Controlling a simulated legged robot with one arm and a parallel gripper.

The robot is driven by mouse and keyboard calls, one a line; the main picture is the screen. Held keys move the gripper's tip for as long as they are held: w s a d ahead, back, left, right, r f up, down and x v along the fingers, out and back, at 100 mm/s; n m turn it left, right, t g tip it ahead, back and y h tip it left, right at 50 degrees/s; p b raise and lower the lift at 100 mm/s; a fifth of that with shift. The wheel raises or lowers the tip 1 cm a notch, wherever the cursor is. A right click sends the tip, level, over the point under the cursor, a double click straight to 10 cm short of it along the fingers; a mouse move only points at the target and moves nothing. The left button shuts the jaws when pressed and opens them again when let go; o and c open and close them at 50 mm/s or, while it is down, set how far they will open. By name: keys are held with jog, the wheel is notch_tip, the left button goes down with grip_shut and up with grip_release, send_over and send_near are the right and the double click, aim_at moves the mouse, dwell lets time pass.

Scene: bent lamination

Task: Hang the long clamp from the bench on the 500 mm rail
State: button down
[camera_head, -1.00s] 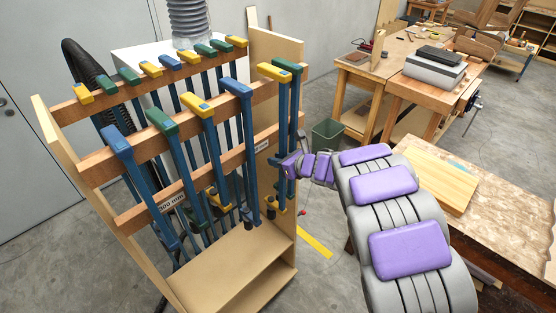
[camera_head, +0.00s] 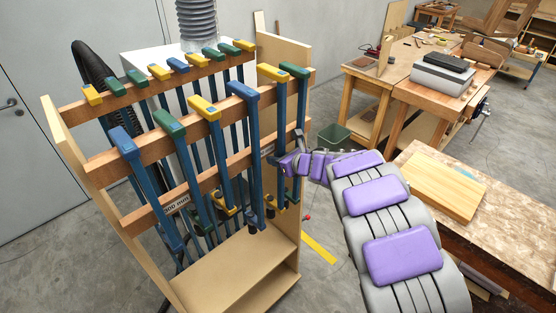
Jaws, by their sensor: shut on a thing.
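The long clamp (camera_head: 271,73) has a yellow head and a blue bar. My gripper (camera_head: 277,163) is shut on its bar, low down, and holds it upright at the right end of the rack's front. Its head is at the level of the front upper rail (camera_head: 94,166), between a blue-headed clamp (camera_head: 243,90) and a green-headed clamp (camera_head: 295,70). I cannot tell whether the head rests on the rail. My fingertips and the clamp's lower end are small and partly hidden. A label ending in "00 mm" (camera_head: 176,205) is on the lower front rail; its first digit is unclear.
Several clamps hang on the front rail and on the back rail (camera_head: 123,101). The rack's right side panel (camera_head: 285,50) stands close behind the held clamp. A workbench (camera_head: 505,235) with a wooden board (camera_head: 445,185) is at right. A green bin (camera_head: 334,137) stands behind my arm.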

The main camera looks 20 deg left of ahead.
jog(key=shift+f+b, duration=0.9)
jog(key=shift+b, duration=0.4)
dwell(0.4)
dwell(0.4)
jog(key=c, duration=0.9)
grip_release()
jog(key=shift+o, duration=0.2)
jog(key=shift+f, duration=0.1)
jog(key=v, duration=1.7)
jog(key=shift+b, duration=0.4)
jog(key=shift+d, duration=0.15)
jog(key=shift+b+v, duration=0.9)
jog(key=shift+v, duration=2.05)
